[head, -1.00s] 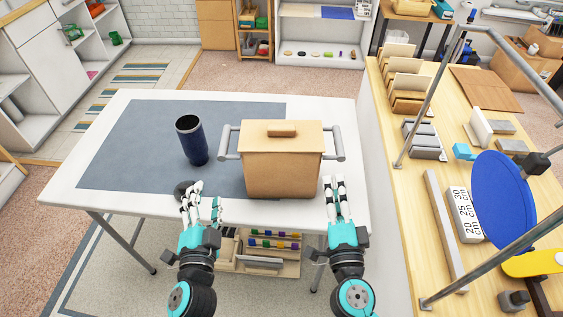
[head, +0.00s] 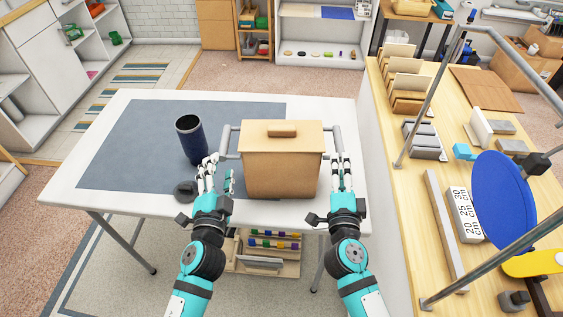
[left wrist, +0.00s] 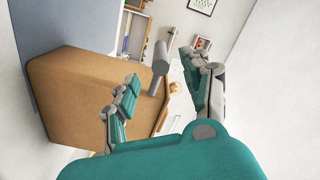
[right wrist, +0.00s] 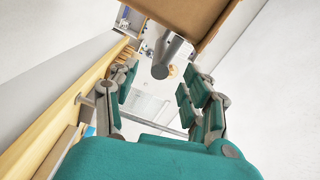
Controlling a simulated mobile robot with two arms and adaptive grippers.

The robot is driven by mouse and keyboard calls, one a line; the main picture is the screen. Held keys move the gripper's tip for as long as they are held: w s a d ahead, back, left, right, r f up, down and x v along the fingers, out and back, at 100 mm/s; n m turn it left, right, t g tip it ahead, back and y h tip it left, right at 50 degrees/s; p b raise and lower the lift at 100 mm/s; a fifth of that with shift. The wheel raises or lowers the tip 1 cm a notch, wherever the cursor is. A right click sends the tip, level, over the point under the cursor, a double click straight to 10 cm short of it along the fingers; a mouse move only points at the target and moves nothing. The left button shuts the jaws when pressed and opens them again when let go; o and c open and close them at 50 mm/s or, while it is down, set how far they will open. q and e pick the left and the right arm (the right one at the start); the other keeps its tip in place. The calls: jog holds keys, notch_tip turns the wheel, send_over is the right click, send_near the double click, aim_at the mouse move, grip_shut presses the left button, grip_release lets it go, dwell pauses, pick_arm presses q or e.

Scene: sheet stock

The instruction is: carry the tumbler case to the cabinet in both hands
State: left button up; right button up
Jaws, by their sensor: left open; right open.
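The tumbler case (head: 283,165) is a tan box with a lid, a small knob on top and a grey bar handle on each side. It stands upright on the white table (head: 345,208). My left gripper (head: 209,163) is open by the left handle (head: 229,141); in the left wrist view the handle's end (left wrist: 161,55) shows between the spread fingers. My right gripper (head: 342,160) is open by the right handle (head: 337,138); in the right wrist view that handle's end (right wrist: 160,70) lies between and beyond the fingers. Neither gripper is closed on a handle.
A dark blue tumbler (head: 190,140) stands left of the case, close to my left gripper. A dark round disc (head: 184,191) lies near the table's front edge. A wooden workbench (head: 440,150) with a metal frame is on the right. White cabinets (head: 50,50) stand at the back left.

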aim_at(225, 141)
pick_arm(q)
jog(key=w, duration=1)
jog(key=shift+d, duration=0.15)
pick_arm(e)
jog(key=w, duration=0.6)
jog(key=w+d, duration=0.1)
jog(key=w, duration=0.2)
jog(key=shift+w+r, duration=0.1)
jog(key=shift+w, duration=0.3)
pick_arm(q)
jog(key=shift+c, duration=0.4)
pick_arm(e)
jog(key=shift+c, duration=0.4)
pick_arm(q)
grip_shut()
pick_arm(e)
grip_shut()
pick_arm(q)
jog(key=shift+r, duration=0.1)
